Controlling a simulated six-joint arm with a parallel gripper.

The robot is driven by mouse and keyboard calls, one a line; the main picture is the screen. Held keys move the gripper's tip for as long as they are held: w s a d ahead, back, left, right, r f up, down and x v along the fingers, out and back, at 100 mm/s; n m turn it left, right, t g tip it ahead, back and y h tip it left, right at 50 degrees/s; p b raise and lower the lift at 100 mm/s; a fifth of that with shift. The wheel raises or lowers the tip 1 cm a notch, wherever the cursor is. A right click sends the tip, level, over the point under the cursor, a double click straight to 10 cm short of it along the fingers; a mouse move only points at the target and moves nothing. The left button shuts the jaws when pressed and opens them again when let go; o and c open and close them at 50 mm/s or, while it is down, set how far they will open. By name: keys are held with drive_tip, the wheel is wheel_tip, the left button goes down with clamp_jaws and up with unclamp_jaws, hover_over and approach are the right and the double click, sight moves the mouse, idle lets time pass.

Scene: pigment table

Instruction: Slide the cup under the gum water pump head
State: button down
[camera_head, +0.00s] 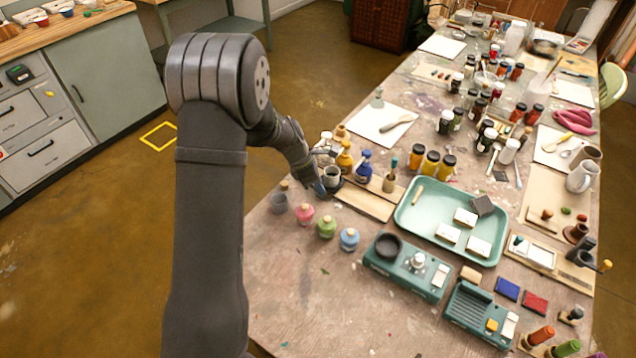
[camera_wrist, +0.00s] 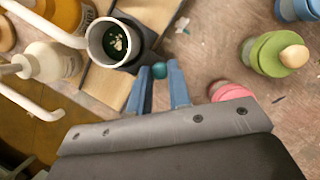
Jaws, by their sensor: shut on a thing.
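The grey cup (camera_wrist: 127,29), with dark green contents and pale flecks inside, stands upright by the wooden board; it also shows in the head view (camera_head: 332,175). My gripper (camera_wrist: 160,76) is at the cup's side, its blue fingers shut on a small teal knob that appears to be the cup's handle. In the head view my gripper (camera_head: 319,187) is low at the table's left edge. Pump bottles stand close behind the cup: a white one (camera_wrist: 50,62), an amber one (camera_head: 344,158) and a blue one (camera_head: 364,166). I cannot read which holds gum water.
Pink (camera_head: 304,214), green (camera_head: 326,227) and light blue (camera_head: 349,239) jars stand in front of the cup. A green tray (camera_head: 411,217) is to the right. White pump spouts reach out near the cup.

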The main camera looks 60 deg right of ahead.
drive_tip(key=w, duration=0.7)
drive_tip(key=shift+w, duration=0.3)
drive_tip(key=c, duration=1.3)
unclamp_jaws()
drive_tip(key=shift+c, duration=0.2)
drive_tip(key=v, duration=1.7)
drive_tip(key=shift+r, duration=0.25)
drive_tip(key=shift+f, duration=0.1)
drive_tip(key=x, duration=1.7)
drive_tip(key=shift+s+f, duration=0.1)
drive_tip(key=shift+f, duration=0.05)
